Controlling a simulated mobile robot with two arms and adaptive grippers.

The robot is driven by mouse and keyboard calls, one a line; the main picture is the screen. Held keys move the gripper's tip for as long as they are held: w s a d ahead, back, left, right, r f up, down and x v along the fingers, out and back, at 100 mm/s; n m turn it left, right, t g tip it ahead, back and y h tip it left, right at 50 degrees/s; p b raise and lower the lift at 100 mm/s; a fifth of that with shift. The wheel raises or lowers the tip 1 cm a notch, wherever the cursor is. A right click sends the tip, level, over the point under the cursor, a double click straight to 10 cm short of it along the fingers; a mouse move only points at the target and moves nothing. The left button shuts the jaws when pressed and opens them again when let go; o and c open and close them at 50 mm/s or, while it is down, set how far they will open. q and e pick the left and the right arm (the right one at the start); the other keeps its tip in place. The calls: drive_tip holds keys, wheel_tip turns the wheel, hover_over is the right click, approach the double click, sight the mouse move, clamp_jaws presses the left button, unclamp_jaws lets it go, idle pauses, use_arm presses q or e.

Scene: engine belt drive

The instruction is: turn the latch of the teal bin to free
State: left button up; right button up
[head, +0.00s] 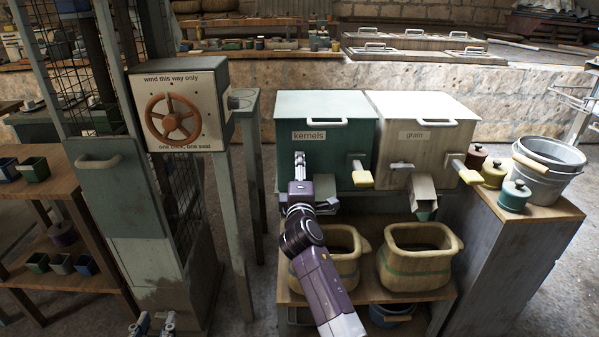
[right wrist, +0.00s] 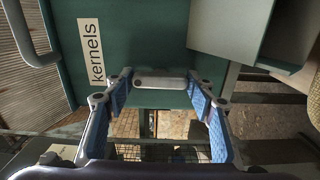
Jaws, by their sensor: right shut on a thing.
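The teal bin (head: 335,140), labelled "kernels", stands at the centre of the head view, its lid down. Its front (right wrist: 150,30) fills much of the right wrist view. A short grey latch bar (right wrist: 160,84) lies on that front. My right gripper (right wrist: 160,78) is shut on the latch, with one fingertip at each end of the bar. The bar runs across the wrist picture, at right angles to the label's text, so it stands about upright on the bin. In the head view, my right wrist hides most of it. My left gripper (head: 152,322) is open and empty at the bottom left edge.
The grey "gram" bin (head: 425,133) adjoins on the right. A yellow-ended lever (head: 361,176) sticks out right of my right gripper. Two woven baskets (head: 418,258) stand below. A hand-wheel box (head: 180,108) is at the left. Lidded pots and buckets (head: 549,160) stand at the right.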

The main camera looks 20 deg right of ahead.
drive_tip(key=o, duration=1.2)
drive_tip(key=shift+c, duration=0.2)
drive_tip(key=v, duration=1.2)
